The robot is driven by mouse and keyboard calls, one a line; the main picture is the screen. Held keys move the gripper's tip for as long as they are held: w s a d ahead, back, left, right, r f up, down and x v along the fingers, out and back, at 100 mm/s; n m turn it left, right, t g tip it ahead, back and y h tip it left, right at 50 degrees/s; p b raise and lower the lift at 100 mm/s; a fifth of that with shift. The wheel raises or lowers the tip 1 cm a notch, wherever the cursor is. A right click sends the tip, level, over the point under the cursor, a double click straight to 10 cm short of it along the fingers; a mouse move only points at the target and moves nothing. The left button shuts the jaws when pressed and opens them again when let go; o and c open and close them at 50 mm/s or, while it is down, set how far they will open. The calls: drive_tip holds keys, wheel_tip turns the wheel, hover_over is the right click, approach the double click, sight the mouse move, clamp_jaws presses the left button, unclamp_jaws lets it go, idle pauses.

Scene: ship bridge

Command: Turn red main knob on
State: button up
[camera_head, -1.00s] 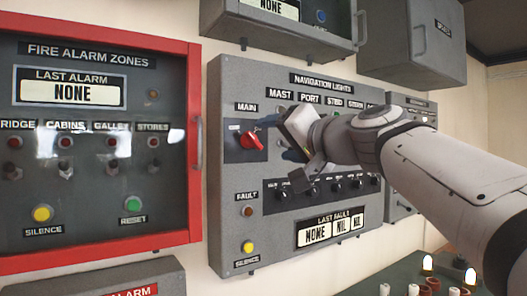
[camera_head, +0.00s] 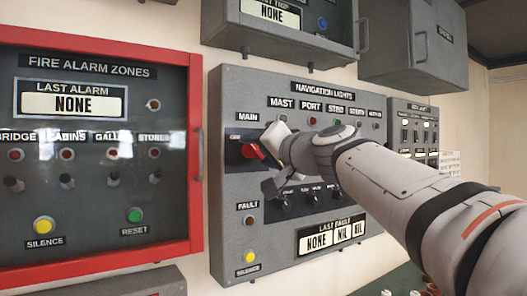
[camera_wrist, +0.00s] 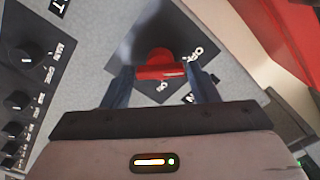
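The red main knob (camera_head: 250,151) sits on a dark plate under the MAIN label, at the upper left of the grey navigation lights panel (camera_head: 232,185). In the wrist view the red knob (camera_wrist: 158,70) lies between the two dark fingertips of my gripper (camera_wrist: 158,76), its handle lying across the gap. ON and OFF lettering shows beside it. The fingers are apart, one at each end of the handle. The right fingertip looks very close to the handle; contact is unclear. In the head view my gripper (camera_head: 271,164) is at the knob's right side and partly hides it.
A red-framed fire alarm cabinet (camera_head: 196,160) stands close on the left. Grey boxes (camera_head: 415,45) hang above the panel. Small black knobs (camera_wrist: 18,101) sit on the panel beside my gripper. A yellow silence button (camera_head: 250,256) is below.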

drive_tip(key=c, duration=0.6)
drive_tip(key=shift+m, duration=0.3)
drive_tip(key=m, duration=0.7)
drive_tip(key=m+p, duration=0.2)
drive_tip(key=m, duration=0.3)
drive_tip(key=shift+r, duration=0.1)
drive_tip(key=m+p, duration=0.1)
drive_tip(key=m, duration=0.4)
drive_tip(key=shift+p, duration=0.35)
drive_tip(key=shift+m, duration=0.3)
drive_tip(key=o, duration=1)
